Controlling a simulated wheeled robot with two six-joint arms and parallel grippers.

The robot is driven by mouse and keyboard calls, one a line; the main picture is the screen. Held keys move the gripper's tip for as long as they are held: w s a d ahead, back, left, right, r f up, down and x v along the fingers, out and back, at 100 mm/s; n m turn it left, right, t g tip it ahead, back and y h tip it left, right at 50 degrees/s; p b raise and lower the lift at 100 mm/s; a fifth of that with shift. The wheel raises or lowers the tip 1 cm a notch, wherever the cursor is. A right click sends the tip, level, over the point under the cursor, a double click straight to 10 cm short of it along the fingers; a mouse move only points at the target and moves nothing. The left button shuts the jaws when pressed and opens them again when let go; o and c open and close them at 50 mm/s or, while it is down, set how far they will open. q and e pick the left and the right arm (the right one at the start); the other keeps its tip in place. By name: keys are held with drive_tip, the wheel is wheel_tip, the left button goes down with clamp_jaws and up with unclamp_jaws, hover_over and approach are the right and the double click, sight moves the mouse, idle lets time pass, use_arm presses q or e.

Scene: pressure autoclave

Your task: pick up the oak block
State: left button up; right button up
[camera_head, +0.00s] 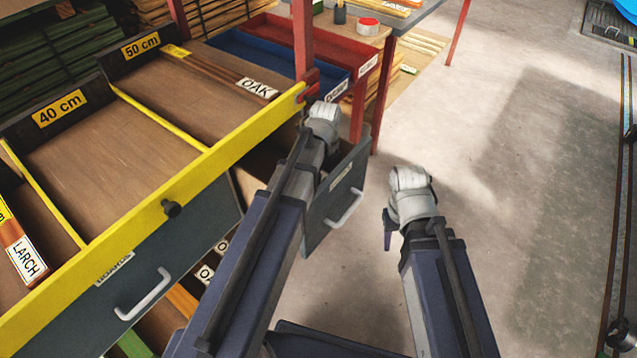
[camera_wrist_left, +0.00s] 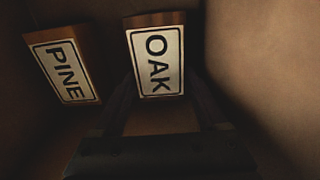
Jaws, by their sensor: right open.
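In the left wrist view, the oak block (camera_wrist_left: 157,62) stands with its white OAK label facing the camera, inside a dim brown-walled space. My left gripper (camera_wrist_left: 160,88) shows as two dark fingers spread apart, one toward each side of the oak block. It is too dark to tell whether they touch it. In the head view my left forearm reaches down by the open drawer (camera_head: 340,190), and its gripper is hidden there. My right gripper (camera_head: 388,230) is open and empty above the floor, to the right of that drawer.
A pine block (camera_wrist_left: 65,72) stands just left of the oak block. In the head view, a yellow-edged sorting tray (camera_head: 150,228) with an OAK-labelled piece (camera_head: 258,88) and a LARCH-labelled piece (camera_head: 27,258) lies left. Red and blue trays stand behind.

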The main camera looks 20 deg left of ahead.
use_arm(q)
drive_tip(key=c, duration=1)
drive_tip(key=shift+r, duration=0.15)
drive_tip(key=shift+c, duration=0.2)
wheel_tip(320, 180, up, 18)
drive_tip(key=p, duration=1.8)
